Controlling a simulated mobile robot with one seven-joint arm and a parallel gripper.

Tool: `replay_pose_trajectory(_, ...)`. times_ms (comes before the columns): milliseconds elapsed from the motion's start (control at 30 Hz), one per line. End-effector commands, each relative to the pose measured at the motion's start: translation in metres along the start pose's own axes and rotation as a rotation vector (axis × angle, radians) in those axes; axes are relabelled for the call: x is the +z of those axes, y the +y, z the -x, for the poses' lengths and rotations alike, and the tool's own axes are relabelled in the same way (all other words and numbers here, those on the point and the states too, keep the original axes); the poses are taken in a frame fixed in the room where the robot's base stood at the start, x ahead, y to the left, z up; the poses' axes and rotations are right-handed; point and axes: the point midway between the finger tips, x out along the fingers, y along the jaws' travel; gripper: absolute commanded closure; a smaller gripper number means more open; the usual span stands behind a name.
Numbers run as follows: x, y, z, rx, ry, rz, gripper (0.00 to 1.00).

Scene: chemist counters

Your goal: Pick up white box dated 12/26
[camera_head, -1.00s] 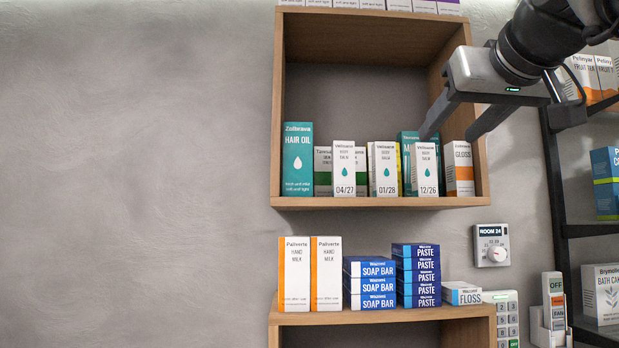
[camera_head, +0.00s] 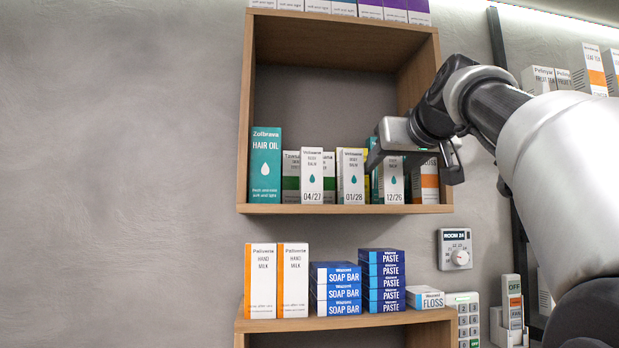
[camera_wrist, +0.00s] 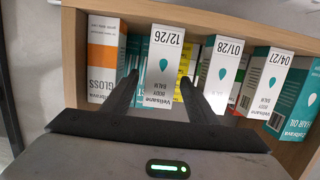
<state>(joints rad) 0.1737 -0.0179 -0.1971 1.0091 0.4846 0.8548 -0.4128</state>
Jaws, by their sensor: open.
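The white box dated 12/26 (camera_head: 393,182) stands upright at the front of the upper wooden shelf, right of the 01/28 box (camera_head: 351,176) and the 04/27 box (camera_head: 312,177). My gripper (camera_head: 408,165) is in front of the shelf at the 12/26 box and hides its upper part. In the wrist view the 12/26 box (camera_wrist: 162,62) appears upside down between the two spread fingers of my gripper (camera_wrist: 158,92). The fingers are open, one on each side of the box, and I cannot tell whether they touch it.
A teal hair oil box (camera_head: 265,165) stands at the shelf's left. A gloss box (camera_head: 426,184) is close on the right, by the side wall. Other boxes stand behind. The lower shelf (camera_head: 340,322) holds soap, paste and floss boxes.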

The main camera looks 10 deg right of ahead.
Motion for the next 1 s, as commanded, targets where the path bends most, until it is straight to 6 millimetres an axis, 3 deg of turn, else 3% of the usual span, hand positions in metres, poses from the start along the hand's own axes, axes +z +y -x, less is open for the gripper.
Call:
replay_pose_trajectory(200,-0.002,0.001,-0.034,0.000,-0.002,0.000,0.47)
replay_pose_trajectory(467,-0.001,0.001,-0.038,0.000,0.000,0.000,0.47)
replay_pose_trajectory(733,-0.001,0.001,-0.038,0.000,-0.001,0.000,0.91)
replay_pose_trajectory(1000,-0.002,0.001,-0.037,0.001,0.000,0.000,0.91)
